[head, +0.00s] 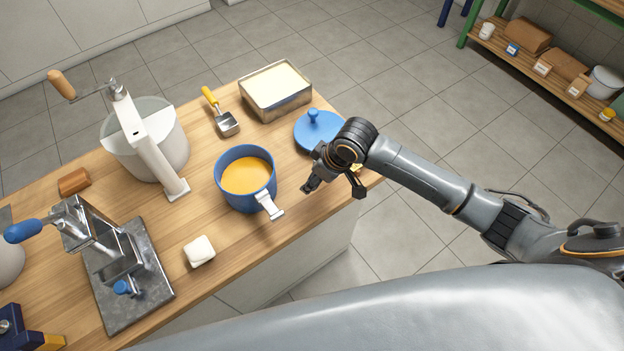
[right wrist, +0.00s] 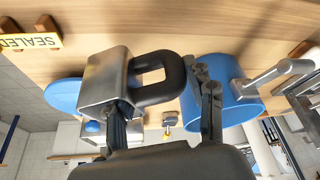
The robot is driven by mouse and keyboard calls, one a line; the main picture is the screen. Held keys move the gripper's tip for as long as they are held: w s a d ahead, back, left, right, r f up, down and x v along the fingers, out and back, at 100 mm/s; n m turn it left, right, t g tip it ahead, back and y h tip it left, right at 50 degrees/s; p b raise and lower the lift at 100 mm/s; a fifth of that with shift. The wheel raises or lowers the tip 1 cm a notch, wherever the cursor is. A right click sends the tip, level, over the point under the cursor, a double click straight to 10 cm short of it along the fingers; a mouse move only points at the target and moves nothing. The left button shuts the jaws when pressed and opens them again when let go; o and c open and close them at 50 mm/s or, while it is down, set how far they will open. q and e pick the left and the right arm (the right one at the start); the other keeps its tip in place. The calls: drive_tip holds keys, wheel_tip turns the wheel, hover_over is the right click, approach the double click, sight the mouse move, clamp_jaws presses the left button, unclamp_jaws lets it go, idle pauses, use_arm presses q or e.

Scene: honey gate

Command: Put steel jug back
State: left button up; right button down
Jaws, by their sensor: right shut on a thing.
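The steel jug (right wrist: 104,78) with its thick black handle (right wrist: 178,72) shows close up in the right wrist view. My right gripper (right wrist: 162,103) is shut on it at the handle side; the exact contact is partly hidden. In the head view my right gripper (head: 335,188) is at the right front edge of the wooden table, right of the blue pot (head: 231,194), and the jug is hidden by the gripper and wrist. I cannot tell whether the jug touches the table. My left gripper is not in view.
A blue lid (head: 318,132) lies just behind my right gripper. A yellow "SEALED" sign (right wrist: 30,42) is near the jug. A rectangular tub (head: 274,110), a yellow-handled scoop (head: 228,123), a white block (head: 199,251) and a steel lever device (head: 118,258) occupy the table.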

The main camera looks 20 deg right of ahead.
drive_tip(key=shift+w+a+f, duration=0.2)
drive_tip(key=shift+w+f, duration=0.25)
drive_tip(key=shift+f, duration=0.1)
wheel_tip(320, 180, down, 3)
drive_tip(key=shift+w+a+f, duration=0.1)
drive_tip(key=shift+w, duration=0.05)
drive_tip(key=shift+f, duration=0.1)
drive_tip(key=shift+f, duration=0.2)
drive_tip(key=c, duration=0.5)
unclamp_jaws()
